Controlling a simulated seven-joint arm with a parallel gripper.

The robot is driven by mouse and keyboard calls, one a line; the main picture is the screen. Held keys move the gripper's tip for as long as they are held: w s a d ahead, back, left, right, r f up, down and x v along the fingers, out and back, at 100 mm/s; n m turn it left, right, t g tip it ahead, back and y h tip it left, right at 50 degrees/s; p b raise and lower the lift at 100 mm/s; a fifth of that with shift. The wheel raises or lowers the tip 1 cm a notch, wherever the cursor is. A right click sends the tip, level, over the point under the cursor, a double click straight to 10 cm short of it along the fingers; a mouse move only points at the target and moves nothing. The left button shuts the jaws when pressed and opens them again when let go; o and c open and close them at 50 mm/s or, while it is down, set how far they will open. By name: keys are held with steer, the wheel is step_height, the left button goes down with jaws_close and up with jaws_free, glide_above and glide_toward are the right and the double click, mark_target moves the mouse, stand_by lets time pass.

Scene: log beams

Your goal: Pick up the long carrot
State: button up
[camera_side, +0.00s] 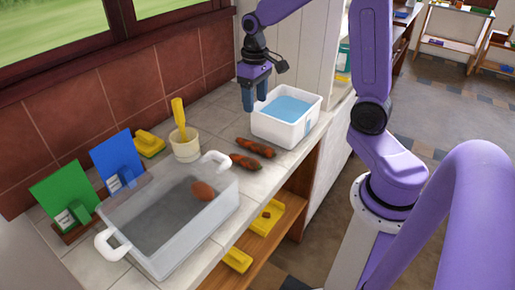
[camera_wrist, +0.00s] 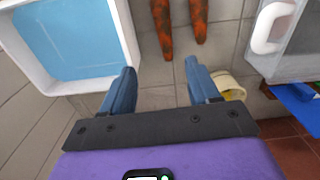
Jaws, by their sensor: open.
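Two dark orange-brown carrots lie side by side on the tiled counter. The longer-looking carrot (camera_side: 256,147) is nearer the white tub; it shows in the wrist view (camera_wrist: 162,28) on the left. The shorter-looking carrot (camera_side: 245,161) lies beside it, on the right in the wrist view (camera_wrist: 199,18). Both are cut off by the wrist view's top edge.
The white tub (camera_side: 309,123) with a blue inside stands close to the right of my gripper. A clear-walled bin (camera_side: 207,226) with white handles holds a reddish-brown item (camera_side: 203,191). A cream pot (camera_side: 185,147) with a yellow handle stands behind it. The tiled wall is behind.

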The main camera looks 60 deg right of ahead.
glide_above(254, 143)
steer(key=f, duration=0.9)
steer(key=shift+d+f, duration=0.25)
steer(key=shift+d, duration=0.15)
steer(key=shift+s+a+f, duration=0.1)
steer(key=shift+a+f, duration=0.1)
steer(key=shift+f, duration=0.75)
steer(key=shift+a+f, duration=0.2)
steer(key=shift+f, duration=1.55)
jaws_close()
